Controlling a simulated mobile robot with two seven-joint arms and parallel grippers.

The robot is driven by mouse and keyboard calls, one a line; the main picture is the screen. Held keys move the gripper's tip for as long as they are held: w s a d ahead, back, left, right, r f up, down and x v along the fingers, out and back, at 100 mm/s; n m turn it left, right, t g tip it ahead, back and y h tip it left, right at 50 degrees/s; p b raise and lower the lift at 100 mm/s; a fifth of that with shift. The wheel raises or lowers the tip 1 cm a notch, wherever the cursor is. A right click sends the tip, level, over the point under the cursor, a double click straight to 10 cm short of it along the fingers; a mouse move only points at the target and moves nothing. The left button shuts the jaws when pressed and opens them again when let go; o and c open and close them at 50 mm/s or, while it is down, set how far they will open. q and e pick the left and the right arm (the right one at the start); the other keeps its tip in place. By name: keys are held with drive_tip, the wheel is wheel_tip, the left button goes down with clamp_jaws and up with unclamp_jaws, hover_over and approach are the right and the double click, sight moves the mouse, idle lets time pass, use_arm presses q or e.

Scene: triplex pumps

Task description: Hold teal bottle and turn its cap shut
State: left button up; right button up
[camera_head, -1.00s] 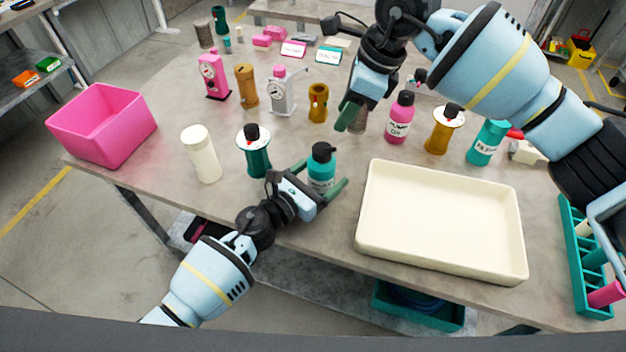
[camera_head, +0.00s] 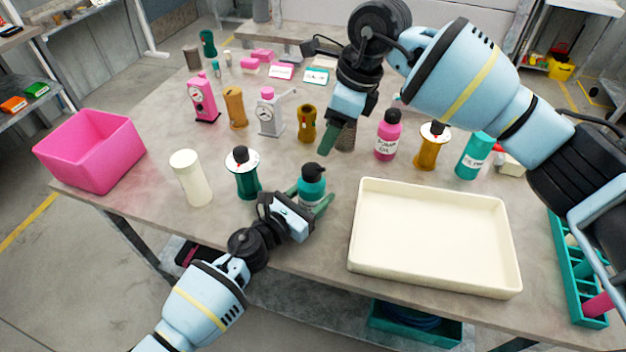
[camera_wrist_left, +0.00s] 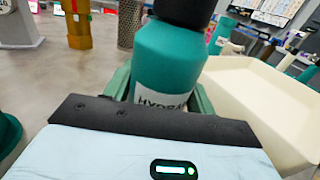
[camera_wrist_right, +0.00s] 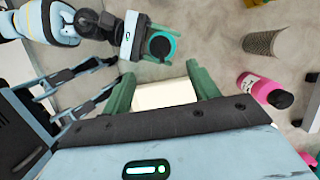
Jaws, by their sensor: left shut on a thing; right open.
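The teal bottle (camera_head: 312,182) stands upright near the table's front edge, with its black cap (camera_head: 313,169) on top. In the left wrist view the bottle (camera_wrist_left: 165,65) shows a label starting "HYDRA". My left gripper (camera_head: 310,204) is shut around the bottle's body, a finger on each side. My right gripper (camera_head: 335,140) is open and empty, above the table and behind the bottle. In the right wrist view its green fingers are spread, and the bottle's cap (camera_wrist_right: 160,46) lies beyond them, seen from above. I cannot tell how tightly the cap sits.
A cream tray (camera_head: 435,283) lies right of the bottle. A pink bottle (camera_head: 387,137) and a mesh cup (camera_wrist_right: 264,42) stand behind. A pink bin (camera_head: 92,165) sits at the far left.

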sight(312, 169)
drive_tip(key=a+r+m+h, duration=0.2)
drive_tip(key=a+m+h, duration=0.15)
drive_tip(key=m, duration=0.25)
drive_tip(key=shift+g, duration=0.3)
drive_tip(key=f, duration=1.1)
drive_tip(key=shift+w+d+f, duration=0.1)
drive_tip(key=shift+w+f, duration=0.1)
drive_tip(key=shift+f, duration=0.15)
drive_tip(key=c, duration=1)
